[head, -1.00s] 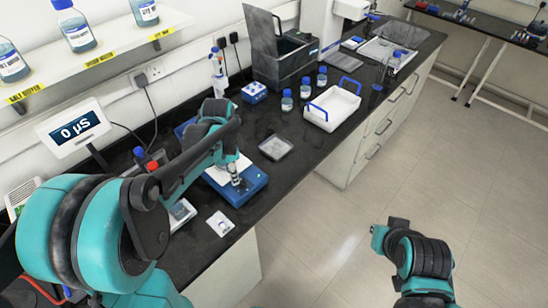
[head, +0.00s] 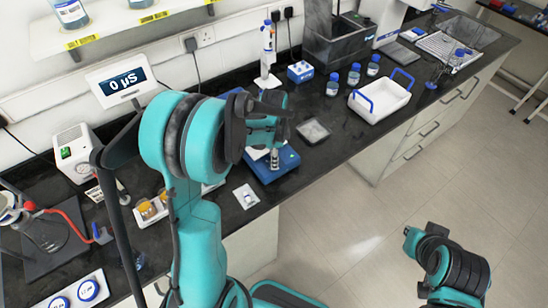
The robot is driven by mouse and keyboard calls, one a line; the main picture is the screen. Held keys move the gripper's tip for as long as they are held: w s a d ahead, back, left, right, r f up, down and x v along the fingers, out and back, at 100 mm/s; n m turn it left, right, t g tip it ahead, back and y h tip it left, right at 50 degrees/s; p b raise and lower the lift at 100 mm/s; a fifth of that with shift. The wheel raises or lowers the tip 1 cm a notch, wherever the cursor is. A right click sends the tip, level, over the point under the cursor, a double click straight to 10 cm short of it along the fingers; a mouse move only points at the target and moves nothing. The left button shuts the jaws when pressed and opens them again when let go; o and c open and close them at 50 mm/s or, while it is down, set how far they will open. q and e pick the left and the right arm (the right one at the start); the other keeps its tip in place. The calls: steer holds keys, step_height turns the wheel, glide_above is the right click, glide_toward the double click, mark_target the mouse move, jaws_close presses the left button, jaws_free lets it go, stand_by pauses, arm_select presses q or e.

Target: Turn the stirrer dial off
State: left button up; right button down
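The stirrer is a low blue unit (head: 268,176) with a pale top plate, standing on the black bench near its front edge. A small green spot shows on its right side. I cannot make out the dial; the arm and gripper cover much of the unit. My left gripper (head: 274,158) points down over the stirrer, its small metallic tips close to the top. I cannot tell whether they touch it or how far apart they are. My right arm is at the lower right over the floor, and its gripper cannot be made out.
A shallow dish (head: 313,131) lies right of the stirrer, and a small white square item (head: 246,196) lies to its left. A white tray with blue handles (head: 381,98) and several blue-capped bottles stand further right. A pipette stand (head: 267,60) is behind.

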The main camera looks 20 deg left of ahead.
arm_select(q)
jaws_close()
